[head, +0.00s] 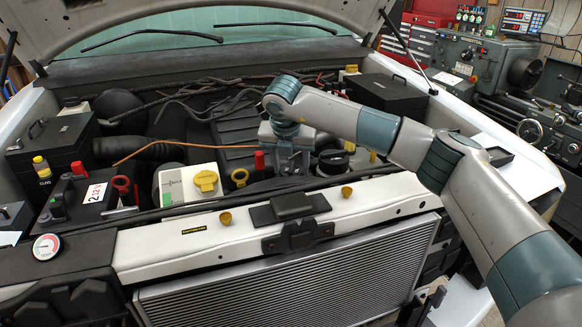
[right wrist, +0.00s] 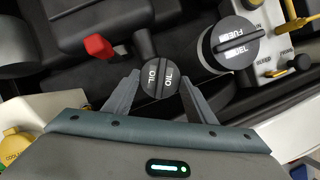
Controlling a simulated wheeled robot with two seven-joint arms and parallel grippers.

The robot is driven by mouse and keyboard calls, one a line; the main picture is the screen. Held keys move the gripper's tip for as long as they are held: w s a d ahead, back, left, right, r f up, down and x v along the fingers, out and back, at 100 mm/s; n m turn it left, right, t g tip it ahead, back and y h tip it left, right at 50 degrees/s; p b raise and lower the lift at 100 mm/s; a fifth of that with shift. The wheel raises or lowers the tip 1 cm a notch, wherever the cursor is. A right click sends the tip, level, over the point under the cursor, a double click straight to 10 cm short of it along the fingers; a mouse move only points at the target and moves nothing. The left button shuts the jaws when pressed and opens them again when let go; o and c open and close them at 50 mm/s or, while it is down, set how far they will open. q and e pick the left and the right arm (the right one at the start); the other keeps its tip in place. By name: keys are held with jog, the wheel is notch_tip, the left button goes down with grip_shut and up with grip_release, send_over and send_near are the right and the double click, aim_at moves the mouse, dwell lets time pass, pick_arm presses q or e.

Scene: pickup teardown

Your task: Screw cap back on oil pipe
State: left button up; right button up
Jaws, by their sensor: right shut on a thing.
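My right gripper (head: 291,166) reaches down into the engine bay just behind the radiator support. In the right wrist view its two fingers (right wrist: 160,82) close on the sides of the round black cap marked OIL (right wrist: 160,76). A dark tube-like part (right wrist: 145,44) shows just beyond the cap, and the oil pipe's mouth is hidden beneath the cap. I cannot tell whether the cap sits on the pipe. In the head view the gripper hides the cap. My left gripper is not in view.
A black FUEL cap (right wrist: 233,43) stands close to the right of the OIL cap. A red handle (right wrist: 98,47) is to its left; it also shows in the head view (head: 260,160). A white coolant tank with a yellow cap (head: 206,181) stands left, and the radiator (head: 300,280) lies in front.

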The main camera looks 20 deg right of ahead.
jog(key=shift+f+m+g+h+b, duration=0.2)
jog(key=shift+m+g+h+b, duration=0.15)
jog(key=shift+m+b, duration=0.65)
jog(key=shift+r+m+h+b, duration=0.15)
jog(key=shift+m+h+b, duration=0.15)
jog(key=shift+m, duration=0.6)
jog(key=o, duration=1.3)
jog(key=shift+w, duration=0.15)
